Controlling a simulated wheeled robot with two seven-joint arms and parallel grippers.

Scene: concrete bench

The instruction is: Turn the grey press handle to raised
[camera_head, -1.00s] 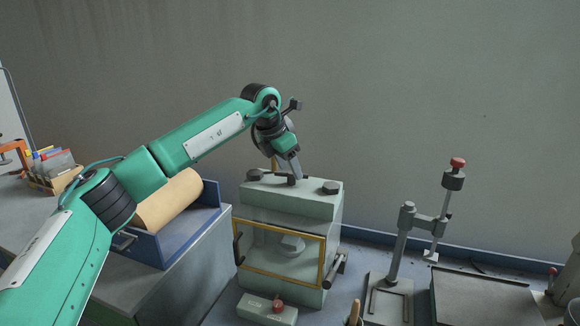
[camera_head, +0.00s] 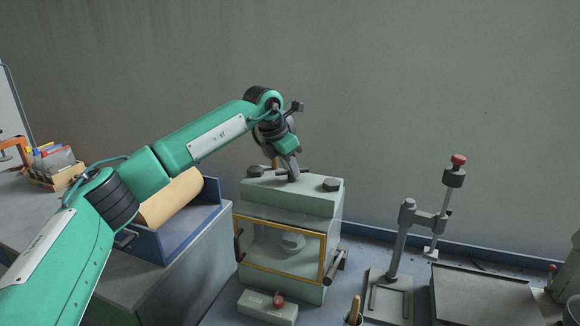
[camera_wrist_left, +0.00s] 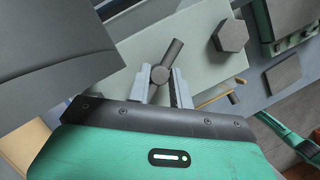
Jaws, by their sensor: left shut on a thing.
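The grey press handle (camera_head: 305,172) is a short dark grey bar on top of a pale green cabinet (camera_head: 318,205) with a yellow-framed front. In the left wrist view the handle (camera_wrist_left: 167,62) lies slantwise between the two fingers. My left gripper (camera_head: 292,178) reaches down from above and is shut on the handle. It also shows in the left wrist view (camera_wrist_left: 162,85). The gripper hides part of the handle and its mount in the head view. My right gripper is not in view.
Dark knobs (camera_head: 331,184) stand beside the handle on the cabinet top. A blue tray (camera_head: 207,207) with a tan roll (camera_head: 170,198) is to the left. A grey stand with a red-topped lever (camera_head: 458,160) is to the right.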

